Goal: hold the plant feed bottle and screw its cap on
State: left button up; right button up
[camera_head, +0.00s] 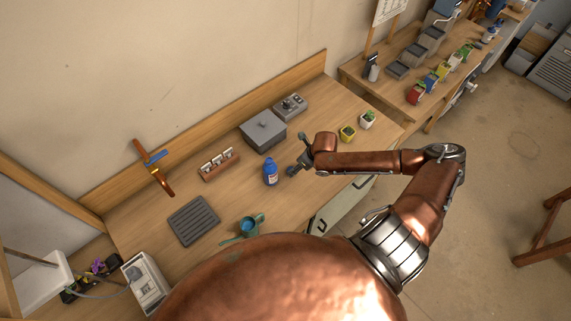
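The plant feed bottle (271,174) is small and blue with a pale label, and stands upright on the wooden bench. Its top is too small to tell whether a cap sits on it, and I cannot pick out a loose cap. My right gripper (295,170) is just right of the bottle, low over the bench, with its fingers toward it. A narrow gap seems to separate them. Its fingers are too small and dark to tell open from shut.
A teal watering can (249,226) stands in front of the bottle. Behind are a rack of small jars (219,164) and a grey box (263,131). A dark ribbed tray (194,220) lies left.

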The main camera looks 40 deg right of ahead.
jog(key=shift+w+d+f+n, duration=0.2)
jog(key=shift+w+d+f, duration=0.05)
jog(key=shift+w+f, duration=0.2)
jog(key=shift+w+d+f+n, duration=0.25)
jog(key=shift+w+f, duration=0.1)
jog(key=shift+w, duration=0.1)
jog(key=shift+f, duration=0.1)
jog(key=shift+p+x, duration=0.9)
jog(key=shift+x, duration=1.7)
pick_arm(q)
jog(key=shift+s+a+r, duration=0.1)
jog(key=shift+s+r, duration=0.4)
jog(key=shift+r, duration=0.4)
pick_arm(e)
jog(key=shift+s, duration=0.15)
jog(key=shift+c, duration=0.4)
jog(key=c, duration=0.7)
